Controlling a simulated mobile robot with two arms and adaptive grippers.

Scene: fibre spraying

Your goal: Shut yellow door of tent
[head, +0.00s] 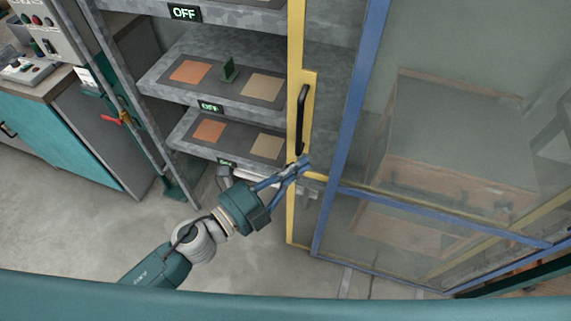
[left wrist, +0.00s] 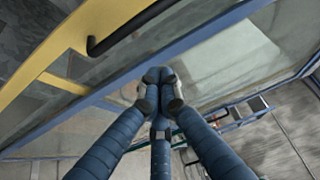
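The yellow door (head: 295,215) of the tent has clear panes and a black handle (head: 301,118). Its upright yellow edge stands left of the tent's blue frame (head: 347,130), and its lower rail runs right behind the blue bars. In the left wrist view the yellow door (left wrist: 62,45) and its black handle (left wrist: 130,28) are at upper left. My left gripper (head: 303,163) is just below the handle, by the door's edge; I cannot tell if it touches. Its fingertips (left wrist: 160,92) are drawn together with nothing seen between them. My right gripper is out of view.
Grey shelves (head: 160,75) with orange and tan squares and OFF signs stand left of the door. A wooden box (head: 440,130) shows through the clear panes. A teal cabinet (head: 50,140) is at far left. The floor (head: 60,225) at lower left is clear.

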